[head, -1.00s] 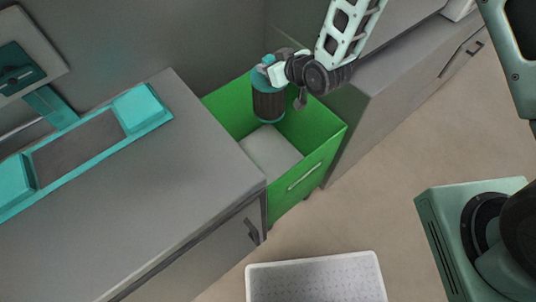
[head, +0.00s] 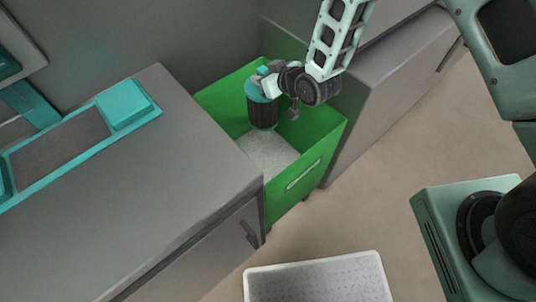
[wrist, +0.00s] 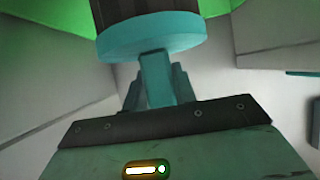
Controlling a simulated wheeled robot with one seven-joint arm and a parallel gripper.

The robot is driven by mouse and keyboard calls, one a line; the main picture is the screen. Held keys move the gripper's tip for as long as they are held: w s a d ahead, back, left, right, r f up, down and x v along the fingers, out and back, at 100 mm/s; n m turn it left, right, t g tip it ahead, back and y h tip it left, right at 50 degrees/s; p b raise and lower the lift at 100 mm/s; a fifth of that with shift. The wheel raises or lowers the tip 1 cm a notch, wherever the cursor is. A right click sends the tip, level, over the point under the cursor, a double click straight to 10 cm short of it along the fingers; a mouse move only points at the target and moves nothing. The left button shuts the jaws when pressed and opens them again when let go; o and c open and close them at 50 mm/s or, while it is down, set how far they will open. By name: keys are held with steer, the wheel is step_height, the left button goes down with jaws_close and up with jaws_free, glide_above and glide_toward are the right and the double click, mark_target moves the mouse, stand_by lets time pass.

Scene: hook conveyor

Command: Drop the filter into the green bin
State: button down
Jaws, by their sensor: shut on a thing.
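The filter (head: 262,108) is a dark ribbed cylinder with teal ends. It hangs upright inside the opening of the green bin (head: 312,165), above the pale bin floor. My gripper (head: 266,78) is shut on the filter's top end. In the wrist view the filter (wrist: 150,35) shows its teal end and part of its dark side at the top, with my gripper (wrist: 155,75) reaching to it. The exact grip contact is partly hidden.
A grey counter (head: 150,190) stands left of the bin, with a teal-framed fixture (head: 130,100) on it. A grey cabinet (head: 385,100) stands to the right. A white perforated tray (head: 315,280) lies in front on the open floor.

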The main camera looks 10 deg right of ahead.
steer(key=shift+r, duration=0.1)
steer(key=c, duration=1)
jaws_free()
steer(key=shift+c, duration=0.2)
steer(key=p+v, duration=0.8)
steer(key=v, duration=0.9)
steer(key=shift+d, duration=0.15)
steer(key=shift+s, duration=0.15)
